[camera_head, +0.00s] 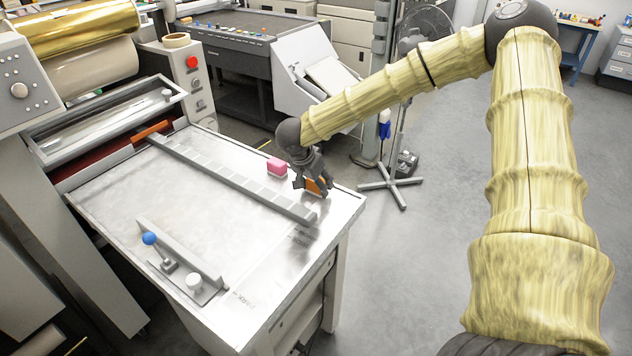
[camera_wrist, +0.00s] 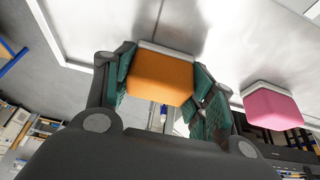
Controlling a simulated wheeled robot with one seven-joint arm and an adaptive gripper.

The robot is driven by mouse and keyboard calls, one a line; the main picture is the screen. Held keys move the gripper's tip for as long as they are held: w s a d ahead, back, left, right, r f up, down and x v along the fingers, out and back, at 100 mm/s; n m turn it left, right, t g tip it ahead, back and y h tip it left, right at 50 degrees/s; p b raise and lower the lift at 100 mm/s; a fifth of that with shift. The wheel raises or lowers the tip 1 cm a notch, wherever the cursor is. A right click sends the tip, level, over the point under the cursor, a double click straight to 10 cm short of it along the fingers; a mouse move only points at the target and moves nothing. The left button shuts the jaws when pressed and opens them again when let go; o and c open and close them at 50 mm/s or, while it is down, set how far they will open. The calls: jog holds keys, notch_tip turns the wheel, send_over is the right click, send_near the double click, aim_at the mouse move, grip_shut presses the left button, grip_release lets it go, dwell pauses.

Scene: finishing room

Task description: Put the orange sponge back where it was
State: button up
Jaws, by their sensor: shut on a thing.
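The orange sponge (camera_head: 317,187) is between the fingers of my gripper (camera_head: 312,185), over the right part of the metal tabletop (camera_head: 190,215). In the wrist view the orange sponge (camera_wrist: 160,77) fills the space between the two green-padded fingers of my gripper (camera_wrist: 163,82), which is shut on it. A pale layer shows along one edge of the sponge. I cannot tell whether it touches the tabletop. A pink sponge (camera_head: 277,167) sits on the table just left of my gripper; it also shows at the right of the wrist view (camera_wrist: 272,106).
A long grey segmented bar (camera_head: 230,178) crosses the table close to my gripper. Rollers (camera_head: 90,60) rise at the left. The table's right edge is near; a fan stand (camera_head: 398,180) stands beyond.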

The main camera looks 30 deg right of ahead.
jog(key=o, duration=0.9)
jog(key=shift+r, duration=0.1)
jog(key=b+v, duration=0.2)
jog(key=v, duration=1)
jog(key=shift+b, duration=0.3)
